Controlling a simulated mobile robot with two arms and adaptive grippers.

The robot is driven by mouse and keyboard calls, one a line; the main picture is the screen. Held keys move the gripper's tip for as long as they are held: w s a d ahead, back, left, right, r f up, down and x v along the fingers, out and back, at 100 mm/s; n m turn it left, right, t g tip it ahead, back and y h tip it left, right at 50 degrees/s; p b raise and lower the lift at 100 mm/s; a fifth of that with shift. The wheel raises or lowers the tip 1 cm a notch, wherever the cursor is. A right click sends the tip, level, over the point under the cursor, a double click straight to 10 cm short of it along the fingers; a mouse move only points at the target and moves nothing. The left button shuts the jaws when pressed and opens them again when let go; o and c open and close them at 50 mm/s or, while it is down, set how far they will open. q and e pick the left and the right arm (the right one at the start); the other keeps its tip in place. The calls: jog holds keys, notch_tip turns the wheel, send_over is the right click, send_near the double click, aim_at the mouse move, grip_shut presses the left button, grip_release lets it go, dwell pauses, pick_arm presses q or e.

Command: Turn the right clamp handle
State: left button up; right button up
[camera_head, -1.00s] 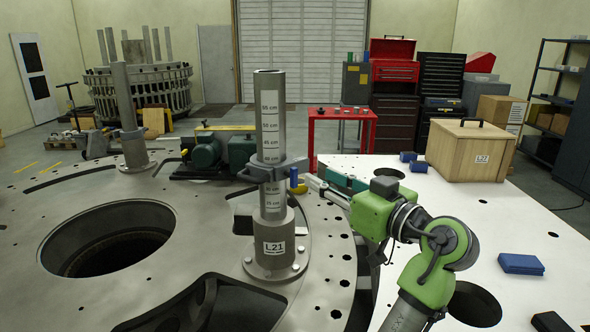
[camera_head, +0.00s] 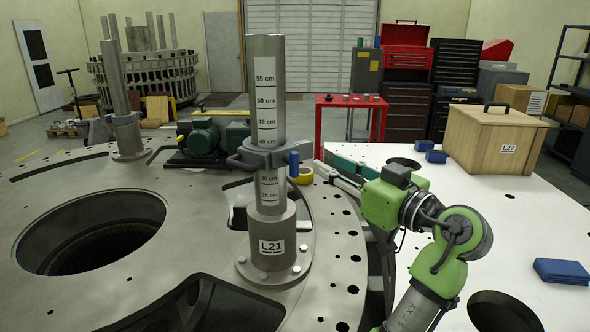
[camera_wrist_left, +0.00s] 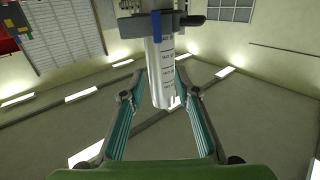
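A grey post (camera_head: 266,90) with a centimetre scale stands upright on the turret plate (camera_head: 190,235), in a base labelled L21. A dark grey clamp (camera_head: 262,155) goes around the post, with a short upright blue handle (camera_head: 294,164) on its right side. In the left wrist view the clamp (camera_wrist_left: 135,26), blue handle (camera_wrist_left: 158,27) and post (camera_wrist_left: 161,75) show at top centre. My left gripper (camera_head: 322,168), on the green arm, is open and empty, right of the blue handle and apart from it. Its teal fingers appear either side of the post in the wrist view. My right gripper is out of view.
A wooden crate (camera_head: 498,140) and blue blocks (camera_head: 562,271) sit on the white table (camera_head: 530,215) at right. The plate has a large round hole (camera_head: 90,235) at left. A red table (camera_head: 350,103) stands behind.

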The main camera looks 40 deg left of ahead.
aim_at(297, 160)
pick_arm(q)
jog(key=f+p+x, duration=0.1)
jog(key=x, duration=0.3)
jog(key=f+p+x, duration=0.1)
jog(key=x, duration=0.3)
jog(key=f+p+x, duration=0.1)
jog(key=x, duration=0.4)
jog(key=shift+w, duration=0.15)
jog(key=shift+w+a+f, duration=0.1)
jog(key=shift+a+f, duration=0.05)
jog(key=shift+a, duration=0.4)
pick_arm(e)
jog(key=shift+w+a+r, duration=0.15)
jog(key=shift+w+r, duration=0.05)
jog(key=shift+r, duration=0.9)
pick_arm(q)
grip_shut()
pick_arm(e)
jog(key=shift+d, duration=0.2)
